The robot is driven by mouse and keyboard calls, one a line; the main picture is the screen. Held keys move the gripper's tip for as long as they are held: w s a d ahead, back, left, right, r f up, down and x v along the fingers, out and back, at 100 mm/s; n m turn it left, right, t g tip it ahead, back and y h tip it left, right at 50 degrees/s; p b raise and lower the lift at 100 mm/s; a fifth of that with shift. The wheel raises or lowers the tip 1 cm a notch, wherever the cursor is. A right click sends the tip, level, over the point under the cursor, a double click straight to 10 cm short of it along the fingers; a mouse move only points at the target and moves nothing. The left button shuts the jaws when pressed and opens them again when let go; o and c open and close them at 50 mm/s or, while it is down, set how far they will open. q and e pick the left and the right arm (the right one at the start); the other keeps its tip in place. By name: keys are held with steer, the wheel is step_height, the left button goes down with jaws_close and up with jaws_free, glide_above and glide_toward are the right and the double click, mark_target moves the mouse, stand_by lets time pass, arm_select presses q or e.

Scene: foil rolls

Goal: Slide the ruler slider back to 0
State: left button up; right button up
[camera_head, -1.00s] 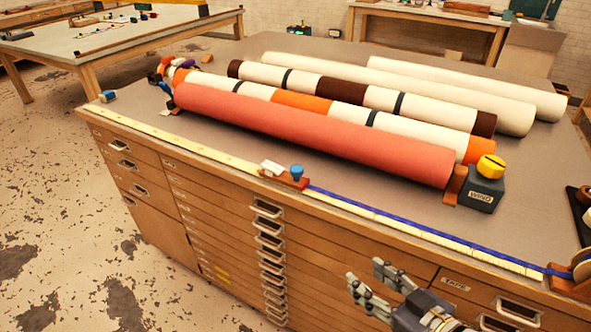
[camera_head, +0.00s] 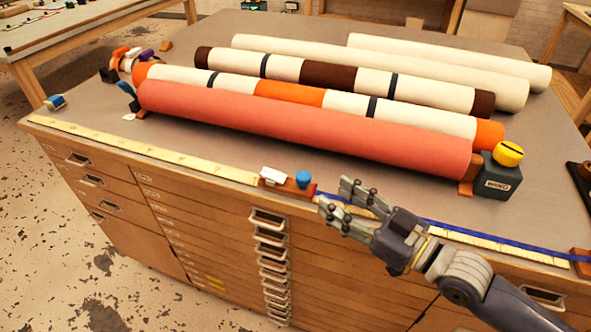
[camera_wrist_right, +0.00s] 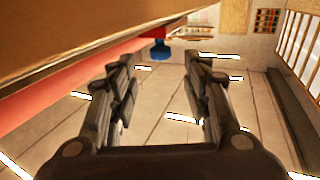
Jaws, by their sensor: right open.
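The ruler (camera_head: 150,150) runs along the front edge of the cabinet top, pale on the left and with a blue strip along its right part. The slider (camera_head: 274,183) sits near the middle of the ruler. It has a red-brown base, a white block and a blue knob (camera_head: 303,179). My right gripper (camera_head: 336,197) is open and empty, just right of the knob, its fingers pointing left. In the right wrist view the blue knob (camera_wrist_right: 160,48) shows ahead, between and beyond the open fingertips (camera_wrist_right: 158,62). My left gripper is out of view.
A coral roll (camera_head: 300,130) lies behind the ruler, with striped and cream rolls behind it. A dark block with a yellow top (camera_head: 497,172) stands at its right end. A small blue item (camera_head: 55,102) is near the left corner. The ruler's left stretch is clear.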

mark_target(309, 180)
steer(key=x, duration=0.3)
steer(key=shift+w+a+r+p, duration=0.2)
steer(key=shift+a+r+p, duration=0.1)
steer(key=shift+p, duration=0.1)
steer(key=x, duration=0.4)
steer(key=shift+f+p, duration=0.15)
steer(key=shift+p, duration=0.15)
steer(key=shift+x, duration=0.95)
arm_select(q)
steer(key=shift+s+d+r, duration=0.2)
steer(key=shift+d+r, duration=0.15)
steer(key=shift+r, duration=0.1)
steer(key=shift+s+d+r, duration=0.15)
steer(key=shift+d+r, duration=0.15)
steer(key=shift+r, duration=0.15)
arm_select(e)
steer(key=shift+f, duration=0.1)
jaws_close()
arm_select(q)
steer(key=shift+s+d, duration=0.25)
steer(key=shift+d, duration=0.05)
